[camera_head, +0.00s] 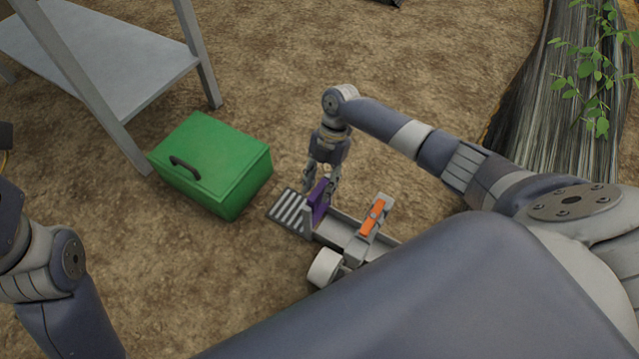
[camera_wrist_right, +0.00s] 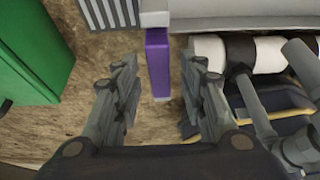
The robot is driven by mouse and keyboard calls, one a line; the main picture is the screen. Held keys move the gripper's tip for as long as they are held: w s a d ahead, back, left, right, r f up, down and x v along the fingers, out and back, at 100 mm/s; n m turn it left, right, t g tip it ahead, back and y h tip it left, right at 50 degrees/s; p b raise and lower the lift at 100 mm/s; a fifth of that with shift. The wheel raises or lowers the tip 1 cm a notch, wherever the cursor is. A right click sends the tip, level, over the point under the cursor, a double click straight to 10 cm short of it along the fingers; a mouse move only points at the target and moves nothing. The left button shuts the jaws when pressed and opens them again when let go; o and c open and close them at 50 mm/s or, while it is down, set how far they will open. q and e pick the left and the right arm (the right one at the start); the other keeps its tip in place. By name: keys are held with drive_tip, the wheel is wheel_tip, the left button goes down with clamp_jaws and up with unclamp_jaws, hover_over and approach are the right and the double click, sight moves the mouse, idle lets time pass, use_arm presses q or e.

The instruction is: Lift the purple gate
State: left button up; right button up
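The purple gate (camera_head: 318,203) is an upright plate across the grey channel, next to a slatted grate, in the head view. In the right wrist view the gate (camera_wrist_right: 158,62) shows as a narrow purple strip ahead. My right gripper (camera_head: 322,184) points down at the gate. In the right wrist view its fingers (camera_wrist_right: 161,98) are spread, with the purple strip lined up with the gap between them. I cannot tell whether they touch the gate. My left arm shows at the left edge, but its gripper is not seen.
A green box (camera_head: 225,165) with a black handle stands left of the channel. An orange bar (camera_head: 373,217) on a grey bracket and a white cylinder (camera_head: 325,267) lie to its right. A grey metal table (camera_head: 100,55) stands at the back left. Bare ground lies behind.

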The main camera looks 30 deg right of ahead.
drive_tip(key=v, duration=1.2)
drive_tip(key=shift+a, duration=0.1)
